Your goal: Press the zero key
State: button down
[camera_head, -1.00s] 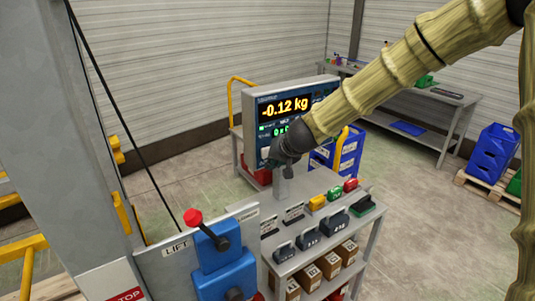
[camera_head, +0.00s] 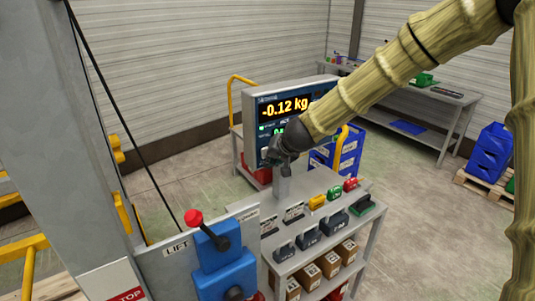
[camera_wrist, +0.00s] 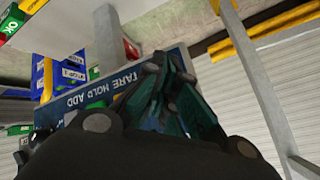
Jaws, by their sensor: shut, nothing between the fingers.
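The scale's display panel (camera_head: 262,108) stands on a post and reads -0.12 kg in orange digits. My gripper (camera_head: 272,157) is at the lower left front of the panel, its fingers shut and empty. The fingertips (camera_wrist: 165,66) overlap that edge beside the word TARE. I cannot make out the zero key; the gripper covers that part of the panel. Whether the fingertips touch the panel cannot be told.
Below the panel is a grey bench (camera_head: 328,180) with yellow, green and red blocks and dark weights, and boxes underneath. A blue lift control with a red knob (camera_head: 193,217) is in front at left. Blue bins (camera_head: 347,150) stand behind the panel.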

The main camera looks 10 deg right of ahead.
jog(key=shift+w+a, duration=0.1)
jog(key=shift+w, duration=0.1)
dwell(0.4)
jog(key=shift+s, duration=0.2)
jog(key=shift+s+d, duration=0.3)
jog(key=shift+s, duration=0.3)
jog(key=s, duration=0.1)
jog(key=s+d, duration=0.1)
jog(key=s, duration=0.2)
jog(key=shift+s+d+b, duration=0.35)
dwell(0.3)
dwell(0.5)
